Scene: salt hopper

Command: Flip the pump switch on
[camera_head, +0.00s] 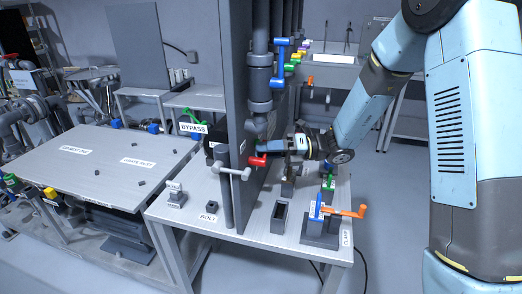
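I cannot pick out a pump switch for certain; no readable label names it. My gripper (280,147) is above the bench, at the end of the blue-grey arm reaching in from the right. It points left, close to the grey upright panel. A red part (258,161) is just left of and below it; I cannot tell whether they touch. The fingers are small and partly hidden, so open or shut does not show.
The bench (255,228) bears a grey T-shaped handle (231,172), a block labelled BOLT (211,206), an open-topped grey box (279,217) and an orange handle (345,211) on a clamp. A table (95,165) stands left. Floor is clear at right.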

